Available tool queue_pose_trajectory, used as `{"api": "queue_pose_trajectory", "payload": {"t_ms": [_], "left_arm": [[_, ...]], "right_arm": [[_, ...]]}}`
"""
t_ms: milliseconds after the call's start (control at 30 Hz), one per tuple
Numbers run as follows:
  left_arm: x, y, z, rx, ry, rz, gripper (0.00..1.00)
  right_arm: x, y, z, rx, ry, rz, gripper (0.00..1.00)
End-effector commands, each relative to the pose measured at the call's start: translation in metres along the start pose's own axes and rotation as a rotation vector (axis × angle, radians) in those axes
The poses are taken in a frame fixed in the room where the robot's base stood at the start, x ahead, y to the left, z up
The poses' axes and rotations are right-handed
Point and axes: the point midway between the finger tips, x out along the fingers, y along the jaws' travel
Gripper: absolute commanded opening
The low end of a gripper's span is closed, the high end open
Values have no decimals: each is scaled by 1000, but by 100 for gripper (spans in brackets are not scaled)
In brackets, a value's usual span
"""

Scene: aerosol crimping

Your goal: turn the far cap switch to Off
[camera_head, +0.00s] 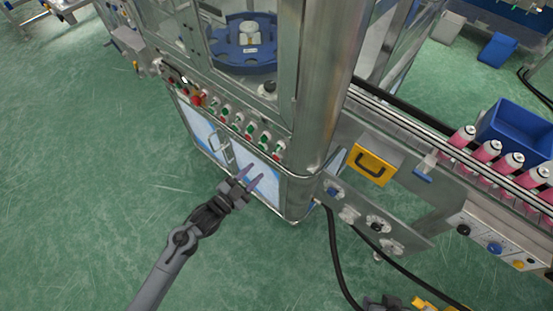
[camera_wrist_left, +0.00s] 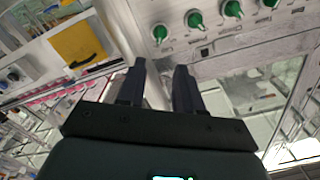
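A row of switches with green knobs (camera_head: 238,121) runs along the front panel of the machine. Several of these knobs also show at the top of the left wrist view (camera_wrist_left: 195,18). Labels are too small to read, so I cannot tell which switch is the far cap one or how it is set. My left gripper (camera_head: 251,177) is in front of the cabinet door, below the right end of the row and apart from the panel. Its two fingers (camera_wrist_left: 160,75) are apart with nothing between them.
A red button (camera_head: 197,100) sits at the row's left end. A door handle (camera_head: 222,147) sticks out below. To the right are a yellow box with a handle (camera_head: 374,163), a conveyor with pink cans (camera_head: 485,151) and a blue bin (camera_head: 515,130). The green floor at left is clear.

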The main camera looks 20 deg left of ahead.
Motion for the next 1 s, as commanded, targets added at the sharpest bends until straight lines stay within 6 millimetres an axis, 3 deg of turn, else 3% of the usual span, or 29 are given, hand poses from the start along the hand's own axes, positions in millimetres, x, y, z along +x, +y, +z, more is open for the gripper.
{"api": "queue_pose_trajectory", "payload": {"t_ms": [233,700,1000], "left_arm": [[21,0,1,1,6,-4,35],[92,0,1,0,4,-3,35],[109,1,1,1,3,-2,35]], "right_arm": [[5,-1,2,3,2,-3,43],[13,-2,4,6,2,-5,43],[15,-2,5,6,2,-4,43]]}}
